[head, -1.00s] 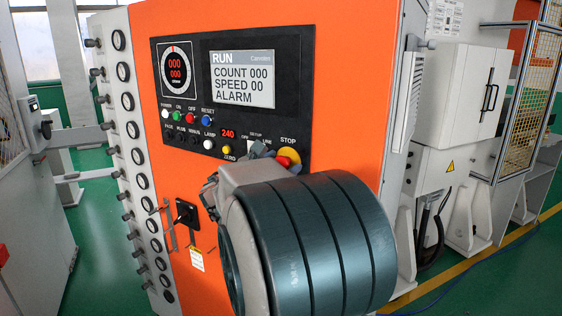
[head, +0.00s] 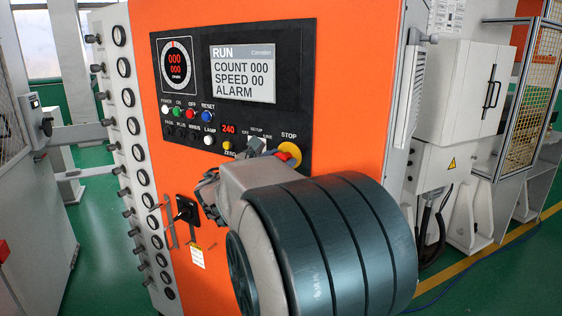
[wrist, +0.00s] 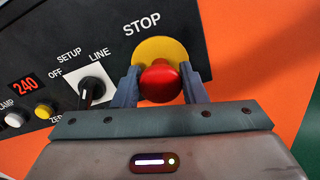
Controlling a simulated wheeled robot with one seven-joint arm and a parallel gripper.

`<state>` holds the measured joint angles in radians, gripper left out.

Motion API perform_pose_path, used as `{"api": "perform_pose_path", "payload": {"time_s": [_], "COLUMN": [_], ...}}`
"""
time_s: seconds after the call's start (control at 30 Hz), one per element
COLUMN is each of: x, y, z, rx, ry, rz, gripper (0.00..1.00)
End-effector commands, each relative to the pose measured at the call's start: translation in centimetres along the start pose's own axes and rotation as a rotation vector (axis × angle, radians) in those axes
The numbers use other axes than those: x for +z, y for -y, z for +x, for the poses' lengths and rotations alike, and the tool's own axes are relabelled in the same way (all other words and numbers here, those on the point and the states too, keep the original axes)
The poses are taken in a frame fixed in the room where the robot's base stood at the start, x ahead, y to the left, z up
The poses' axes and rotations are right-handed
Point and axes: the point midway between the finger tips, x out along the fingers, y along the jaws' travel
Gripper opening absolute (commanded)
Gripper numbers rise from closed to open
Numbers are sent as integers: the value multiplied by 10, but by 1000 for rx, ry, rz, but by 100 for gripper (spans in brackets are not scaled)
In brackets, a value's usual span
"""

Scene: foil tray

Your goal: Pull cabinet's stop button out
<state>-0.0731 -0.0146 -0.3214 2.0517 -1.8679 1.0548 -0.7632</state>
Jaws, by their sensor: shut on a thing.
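The red stop button (wrist: 160,82) sits on a round yellow plate (wrist: 174,52) below the word STOP on the black panel of the orange cabinet (head: 348,90). In the wrist view the two fingers of my gripper (wrist: 160,88) stand on the left and right of the red button, and the gripper is shut on it. In the head view the stop button (head: 292,152) is partly hidden by my gripper, and its yellow plate shows around it. The cabinet's screen reads RUN, COUNT 000, SPEED 00, ALARM.
A selector knob (wrist: 92,90) marked OFF, SETUP, LINE lies just left of the gripper. A row of coloured buttons (head: 191,115) is further left. A black handle (head: 187,210) sits lower on the orange front. A white cabinet (head: 455,95) stands at the right.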

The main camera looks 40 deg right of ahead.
Motion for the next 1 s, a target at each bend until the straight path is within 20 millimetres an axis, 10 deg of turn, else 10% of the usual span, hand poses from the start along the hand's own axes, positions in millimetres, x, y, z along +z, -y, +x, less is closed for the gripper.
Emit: {"api": "perform_pose_path", "payload": {"time_s": [0.1, 0.47, 1.0], "x": [-1, -1, -2], "y": [0, 0, 0], "z": [-1, -5, -113], "rx": [1, 1, 4], "ry": [-3, -2, -3], "rz": [-1, 0, 0], "gripper": [60, 60, 60]}}
